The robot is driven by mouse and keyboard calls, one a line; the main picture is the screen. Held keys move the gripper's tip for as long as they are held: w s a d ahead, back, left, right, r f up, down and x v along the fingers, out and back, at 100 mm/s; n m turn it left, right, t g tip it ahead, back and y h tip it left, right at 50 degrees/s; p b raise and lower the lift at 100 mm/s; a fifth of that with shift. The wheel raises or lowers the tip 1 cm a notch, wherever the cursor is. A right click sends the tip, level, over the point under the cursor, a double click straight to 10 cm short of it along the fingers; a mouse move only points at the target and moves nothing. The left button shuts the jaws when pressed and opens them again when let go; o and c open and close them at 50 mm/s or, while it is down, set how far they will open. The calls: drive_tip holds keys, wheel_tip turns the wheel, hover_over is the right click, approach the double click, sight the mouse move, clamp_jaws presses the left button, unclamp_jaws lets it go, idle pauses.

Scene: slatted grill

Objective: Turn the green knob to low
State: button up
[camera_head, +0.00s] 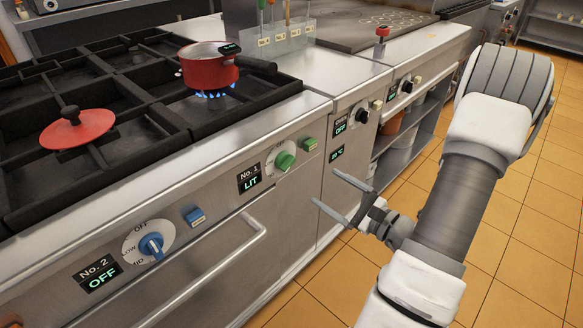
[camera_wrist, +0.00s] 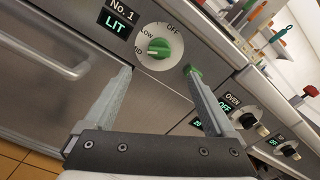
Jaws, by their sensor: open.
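The green knob (camera_head: 284,161) sits on a white round dial on the stove's front panel, right of the "No. 1" display (camera_head: 249,179) reading LIT. In the wrist view the knob (camera_wrist: 158,47) is between and beyond my fingertips, with OFF at the dial's upper right, LOW at upper left and MID at the left, partly hidden. Its white mark seems to face left, near MID. My gripper (camera_head: 328,190) is open and empty, apart from the panel, below and right of the knob in the head view. Its two fingers (camera_wrist: 158,71) point toward the panel.
A green button (camera_head: 309,144) lies right of the knob, partly behind a finger in the wrist view. A red pot (camera_head: 207,66) stands over a blue flame. A blue knob (camera_head: 152,245) and a long handle (camera_head: 210,268) are at the left. Open floor lies right.

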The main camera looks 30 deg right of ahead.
sight(291, 164)
drive_tip(key=b+x, duration=0.2)
drive_tip(key=x, duration=1.1)
drive_tip(key=c, duration=1.4)
drive_tip(key=shift+m+p, duration=0.3)
drive_tip(key=shift+p, duration=0.05)
drive_tip(key=m+p, duration=0.3)
drive_tip(key=shift+d+r, duration=0.1)
drive_tip(key=shift+r, duration=0.05)
drive_tip(key=m+p, duration=0.2)
drive_tip(key=m, duration=0.1)
drive_tip(key=shift+p, duration=0.4)
drive_tip(key=shift+m+p, duration=0.45)
drive_tip(key=shift+m, duration=0.15)
drive_tip(key=shift+f, duration=0.25)
